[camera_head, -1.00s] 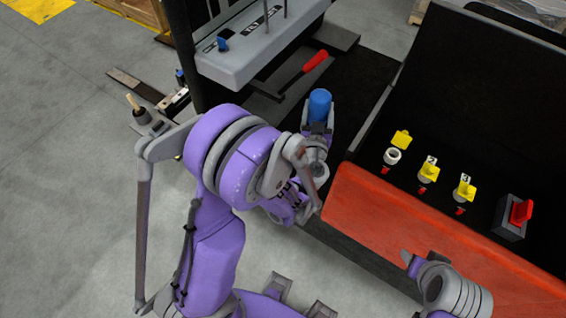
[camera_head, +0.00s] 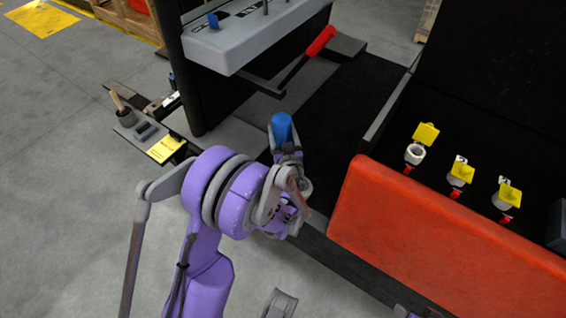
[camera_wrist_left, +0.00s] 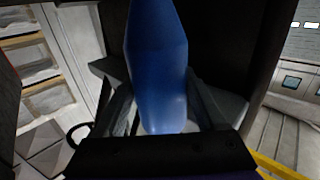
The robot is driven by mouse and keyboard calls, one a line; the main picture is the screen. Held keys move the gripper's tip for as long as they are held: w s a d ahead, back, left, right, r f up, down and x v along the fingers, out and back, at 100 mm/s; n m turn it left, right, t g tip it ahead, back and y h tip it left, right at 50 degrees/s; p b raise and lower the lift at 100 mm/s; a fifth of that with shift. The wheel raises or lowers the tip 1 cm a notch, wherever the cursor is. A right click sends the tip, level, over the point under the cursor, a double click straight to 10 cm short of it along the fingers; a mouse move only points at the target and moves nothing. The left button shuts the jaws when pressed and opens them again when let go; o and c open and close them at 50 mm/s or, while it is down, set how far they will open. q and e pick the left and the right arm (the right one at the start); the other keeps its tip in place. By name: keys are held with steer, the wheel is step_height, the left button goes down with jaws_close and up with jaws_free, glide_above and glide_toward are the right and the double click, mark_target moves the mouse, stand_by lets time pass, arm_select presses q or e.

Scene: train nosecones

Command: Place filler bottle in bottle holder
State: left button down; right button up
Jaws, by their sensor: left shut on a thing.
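The blue filler bottle (camera_head: 281,127) is upright in my left gripper (camera_head: 287,152), above the black floor of the vehicle. The left gripper is shut on it. In the left wrist view the bottle (camera_wrist_left: 157,70) stands between the two fingers (camera_wrist_left: 160,110). I cannot single out the bottle holder with certainty. A small side tray (camera_head: 150,135) at the left carries a dark cup with a brush and a yellow label.
A grey control console (camera_head: 250,38) stands at the back, with a red-handled lever (camera_head: 320,41) beside it. A red-orange panel (camera_head: 430,235) is on the right. Behind it are several fillers with yellow caps (camera_head: 426,134). Open grey floor lies at the left.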

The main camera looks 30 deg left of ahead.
arm_select(q)
step_height(320, 180, down, 8)
steer(key=shift+f+b, duration=0.15)
steer(key=shift+b, duration=0.95)
